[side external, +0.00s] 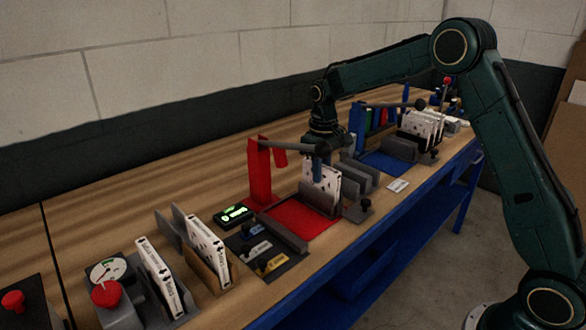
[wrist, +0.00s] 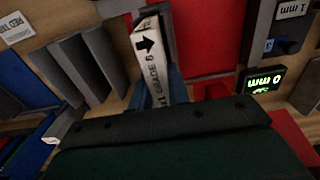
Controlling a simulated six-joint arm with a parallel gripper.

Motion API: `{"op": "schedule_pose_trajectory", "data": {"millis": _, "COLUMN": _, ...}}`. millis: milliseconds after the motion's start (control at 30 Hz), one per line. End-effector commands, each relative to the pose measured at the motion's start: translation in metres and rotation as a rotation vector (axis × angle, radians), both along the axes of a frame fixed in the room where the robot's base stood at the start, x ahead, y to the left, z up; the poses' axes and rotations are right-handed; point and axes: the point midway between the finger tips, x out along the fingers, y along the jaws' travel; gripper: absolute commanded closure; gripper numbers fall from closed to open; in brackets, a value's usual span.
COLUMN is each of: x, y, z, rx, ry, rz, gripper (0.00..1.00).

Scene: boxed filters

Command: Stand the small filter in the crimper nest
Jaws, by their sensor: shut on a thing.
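My gripper (side external: 321,172) is shut on a white boxed filter (side external: 326,188), held upright with its printed face showing. In the wrist view the filter (wrist: 149,47) shows its narrow edge with a black arrow and grade print, between blue fingers (wrist: 172,84). It is at the far right end of a red station with a lever press (side external: 258,172), a red mat (side external: 298,218) and grey rails. This may be the crimper, but I cannot tell for sure. Whether the filter's lower edge touches the station is hidden.
Grey slotted dividers (side external: 360,177) stand close right of the held filter. A green-lit display (side external: 234,214) and labelled blocks (side external: 262,255) lie left. Two white filters (side external: 160,277) stand in holders near a dial gauge (side external: 107,270). A blue station (side external: 385,163) and more filters (side external: 421,126) are farther back.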

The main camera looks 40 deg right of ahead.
Motion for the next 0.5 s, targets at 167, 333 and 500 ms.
{"op": "schedule_pose_trajectory", "data": {"millis": 167, "x": 0.0001, "y": 0.0, "z": -0.0017, "rx": 0.0, "ry": -0.001, "rz": 0.0, "gripper": 1.0}}
{"op": "schedule_pose_trajectory", "data": {"millis": 333, "x": 0.0001, "y": 0.0, "z": -0.0018, "rx": 0.0, "ry": -0.001, "rz": 0.0, "gripper": 1.0}}
{"op": "schedule_pose_trajectory", "data": {"millis": 500, "x": 0.0001, "y": 0.0, "z": -0.0017, "rx": 0.0, "ry": -0.001, "rz": 0.0, "gripper": 0.61}}
